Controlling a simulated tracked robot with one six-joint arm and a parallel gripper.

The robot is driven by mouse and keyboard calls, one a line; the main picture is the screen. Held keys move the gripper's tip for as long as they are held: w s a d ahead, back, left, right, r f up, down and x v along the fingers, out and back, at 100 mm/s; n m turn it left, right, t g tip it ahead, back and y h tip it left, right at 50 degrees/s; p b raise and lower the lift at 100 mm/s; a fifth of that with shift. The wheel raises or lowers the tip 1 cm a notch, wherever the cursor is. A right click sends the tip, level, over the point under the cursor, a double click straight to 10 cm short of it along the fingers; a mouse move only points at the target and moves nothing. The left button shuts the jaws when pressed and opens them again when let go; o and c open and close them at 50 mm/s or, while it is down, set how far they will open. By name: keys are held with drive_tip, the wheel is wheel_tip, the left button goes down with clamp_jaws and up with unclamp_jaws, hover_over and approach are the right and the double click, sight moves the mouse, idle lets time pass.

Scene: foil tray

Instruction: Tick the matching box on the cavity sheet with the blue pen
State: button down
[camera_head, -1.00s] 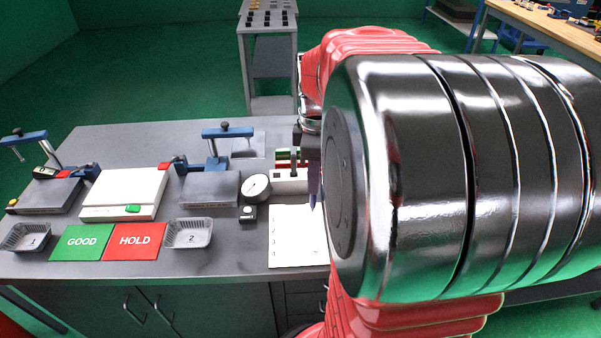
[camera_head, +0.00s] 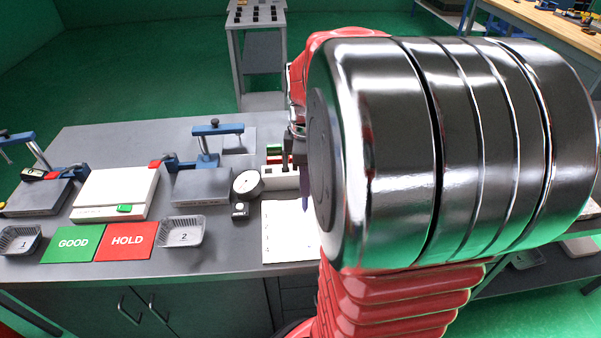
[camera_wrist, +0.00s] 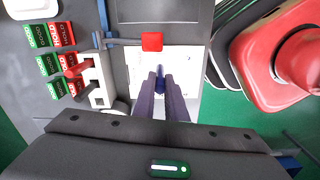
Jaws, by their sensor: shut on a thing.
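The white cavity sheet (camera_head: 281,246) lies on the grey bench, its right part hidden behind my arm in the head view. It also shows in the wrist view (camera_wrist: 188,60), partly behind the fingers. My gripper (camera_wrist: 161,80) is shut on the blue pen (camera_wrist: 160,70), whose dark blue end shows between the two fingertips over the sheet. In the head view a purple finger or pen end (camera_head: 305,203) points down at the sheet beside my arm. I cannot tell whether the pen touches the paper. The sheet's marks are too small to read.
Foil trays marked 1 (camera_head: 19,240) and 2 (camera_head: 183,232) flank the green GOOD card (camera_head: 73,245) and red HOLD card (camera_head: 126,242). A dial gauge (camera_head: 248,184) and a holder (camera_head: 284,181) stand beside the sheet. A red-ended blue clamp (camera_wrist: 152,41) shows in the wrist view.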

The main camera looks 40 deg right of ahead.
sight(305, 208)
drive_tip(key=shift+f, duration=1.9)
drive_tip(key=shift+f, duration=0.2)
drive_tip(key=shift+s, duration=0.4)
idle(1.8)
drive_tip(key=shift+w+d, duration=0.25)
drive_tip(key=shift+d, duration=0.25)
idle(2.0)
drive_tip(key=shift+r, duration=0.1)
drive_tip(key=shift+r, duration=2.9)
